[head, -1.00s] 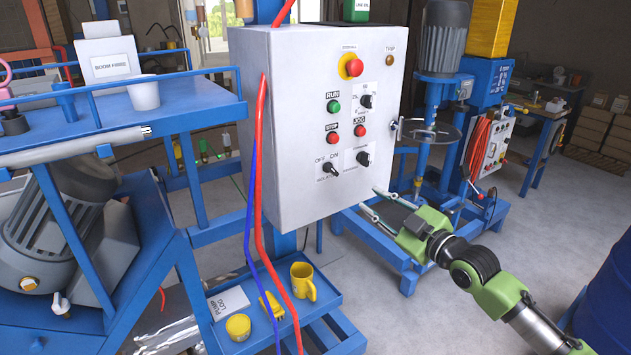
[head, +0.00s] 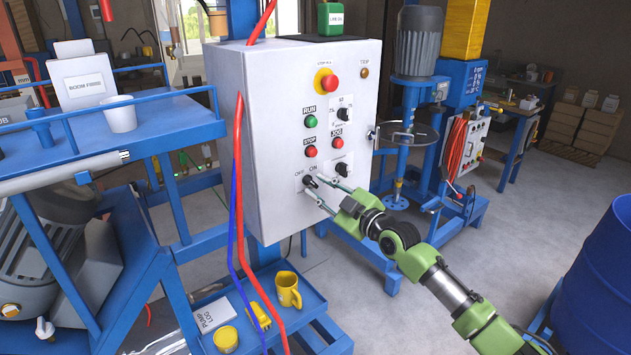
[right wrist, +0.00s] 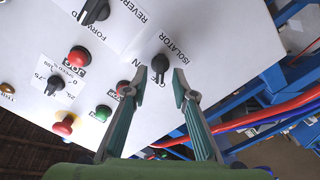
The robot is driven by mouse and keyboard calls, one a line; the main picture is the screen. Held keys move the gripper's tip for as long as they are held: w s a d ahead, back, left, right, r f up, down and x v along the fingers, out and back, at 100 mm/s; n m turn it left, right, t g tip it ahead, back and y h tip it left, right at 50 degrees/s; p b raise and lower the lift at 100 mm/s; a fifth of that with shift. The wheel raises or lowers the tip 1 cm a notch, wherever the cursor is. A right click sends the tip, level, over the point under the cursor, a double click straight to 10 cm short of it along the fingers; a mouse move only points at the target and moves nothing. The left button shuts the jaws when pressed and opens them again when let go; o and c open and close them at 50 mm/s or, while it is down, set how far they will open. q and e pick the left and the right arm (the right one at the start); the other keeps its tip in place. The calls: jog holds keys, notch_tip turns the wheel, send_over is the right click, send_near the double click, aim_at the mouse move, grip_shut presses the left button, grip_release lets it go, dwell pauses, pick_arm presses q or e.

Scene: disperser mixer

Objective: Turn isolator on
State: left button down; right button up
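The isolator knob (head: 309,182) is a black rotary switch low on the front of the white control cabinet (head: 270,130), under OFF and ON labels. In the right wrist view, the knob (right wrist: 160,65) sits just beyond and between the fingertips, near the word ISOLATOR. Its exact setting is hard to tell. My right gripper (head: 313,185) is open, its two fingers pointing at the panel on either side of the knob; it also shows in the right wrist view (right wrist: 158,79). I see no clear contact. My left gripper is not in view.
A forward/reverse knob (head: 342,169) is close right of the isolator. The stop button (head: 311,152) and red emergency button (head: 328,83) are above. Red and blue hoses (head: 238,200) hang along the cabinet's left edge.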

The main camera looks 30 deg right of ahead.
jog(key=shift+w+a, duration=0.15)
jog(key=shift+w, duration=0.9)
grip_shut()
